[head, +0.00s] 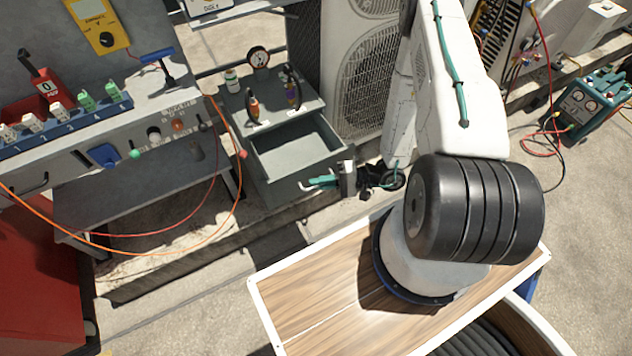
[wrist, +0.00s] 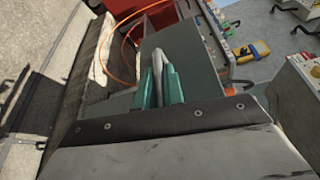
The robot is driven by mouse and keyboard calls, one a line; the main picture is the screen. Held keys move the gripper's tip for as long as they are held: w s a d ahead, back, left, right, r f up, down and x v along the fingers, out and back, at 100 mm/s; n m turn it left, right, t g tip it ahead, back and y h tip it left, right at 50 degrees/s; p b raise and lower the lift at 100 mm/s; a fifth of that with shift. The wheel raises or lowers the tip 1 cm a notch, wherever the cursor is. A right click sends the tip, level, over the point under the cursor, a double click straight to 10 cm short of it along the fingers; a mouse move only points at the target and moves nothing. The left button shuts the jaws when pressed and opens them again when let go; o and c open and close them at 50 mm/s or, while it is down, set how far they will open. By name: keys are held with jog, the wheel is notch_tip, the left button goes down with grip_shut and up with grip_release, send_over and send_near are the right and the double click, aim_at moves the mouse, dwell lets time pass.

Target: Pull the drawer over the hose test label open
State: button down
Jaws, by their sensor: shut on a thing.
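A grey drawer (head: 298,158) stands pulled out of a small grey cabinet (head: 235,108), and its inside looks empty. My gripper (head: 312,184) is at the drawer's front, its teal fingers shut on the drawer handle. In the wrist view the teal fingers (wrist: 160,84) close around the pale handle bar (wrist: 158,62), against the grey drawer front. The front is mostly turned away in the head view, and I cannot read a hose test label in either view.
Two hand tools (head: 291,90), a gauge (head: 259,60) and a small jar (head: 232,80) stand on the cabinet top. A grey workbench (head: 120,115) with an orange hose (head: 236,205) is at left. A condenser unit (head: 365,75) stands behind.

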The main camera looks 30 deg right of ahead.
jog(key=c, duration=1.5)
grip_release()
jog(key=shift+w+d, duration=0.1)
jog(key=shift+d, duration=0.05)
jog(key=v, duration=0.7)
jog(key=shift+d, duration=0.3)
